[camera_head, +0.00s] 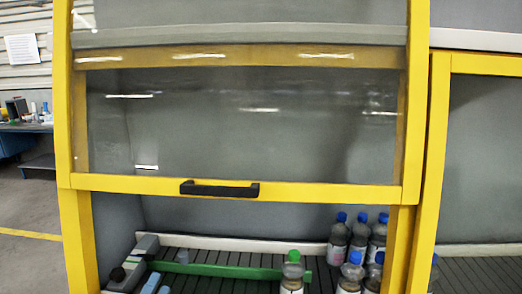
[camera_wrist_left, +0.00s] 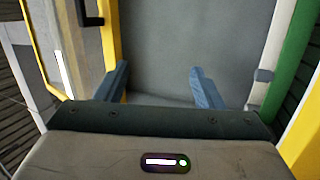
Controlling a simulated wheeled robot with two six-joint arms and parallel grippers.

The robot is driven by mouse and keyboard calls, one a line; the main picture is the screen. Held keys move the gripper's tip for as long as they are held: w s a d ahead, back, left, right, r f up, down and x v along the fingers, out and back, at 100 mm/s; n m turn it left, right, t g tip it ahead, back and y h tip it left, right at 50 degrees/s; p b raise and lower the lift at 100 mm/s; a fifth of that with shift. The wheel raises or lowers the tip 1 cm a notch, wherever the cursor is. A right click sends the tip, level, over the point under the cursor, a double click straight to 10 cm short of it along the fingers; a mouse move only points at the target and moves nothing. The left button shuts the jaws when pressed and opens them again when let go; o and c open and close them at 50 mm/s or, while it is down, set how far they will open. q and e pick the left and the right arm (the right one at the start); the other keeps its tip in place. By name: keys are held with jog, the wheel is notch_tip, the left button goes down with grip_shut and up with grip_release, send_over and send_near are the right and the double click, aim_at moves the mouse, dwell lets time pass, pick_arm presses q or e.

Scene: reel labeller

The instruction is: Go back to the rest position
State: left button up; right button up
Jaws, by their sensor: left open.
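My left gripper (camera_wrist_left: 158,70) is open in the left wrist view. Its two blue fingers are wide apart with nothing between them, only a grey surface behind. In the head view, two small blue shapes at the bottom left look like the fingers of my left gripper (camera_head: 157,286), low in the cabinet opening. My right gripper is not in view.
A yellow-framed cabinet has a raised clear door with a black handle (camera_head: 219,189). Inside, a green bar (camera_head: 220,271) crosses a slatted conveyor. Blue-capped bottles (camera_head: 338,240) stand at the right, and a green-capped bottle (camera_head: 292,272) stands nearer the middle.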

pick_arm(q)
jog(key=s+d+f+m+g, duration=0.2)
jog(key=s+f+m+g, duration=0.35)
jog(key=f, duration=0.25)
jog(key=s+d+f+m+g, duration=0.2)
jog(key=s+f+m+g, duration=0.25)
jog(key=f+m, duration=0.25)
jog(key=s+a+f+m+g+y, duration=0.2)
jog(key=s+a+f+g+y, duration=0.65)
jog(key=s, duration=0.55)
jog(key=a+f+h+b, duration=0.1)
jog(key=a+f+b, duration=0.15)
jog(key=f, duration=1.55)
jog(key=a+f+h+b, duration=0.1)
jog(key=f+b, duration=0.2)
jog(key=f, duration=1.4)
jog(key=s+f+g+b, duration=0.1)
jog(key=s+f+b, duration=0.1)
jog(key=s+f, duration=0.7)
jog(key=s+a+f+b, duration=0.1)
jog(key=s+f+b, duration=0.2)
jog(key=s+f, duration=0.6)
notch_tip(320, 180, down, 7)
jog(key=shift+a+f+g, duration=0.1)
jog(key=shift+a+g, duration=0.2)
jog(key=shift+g, duration=0.05)
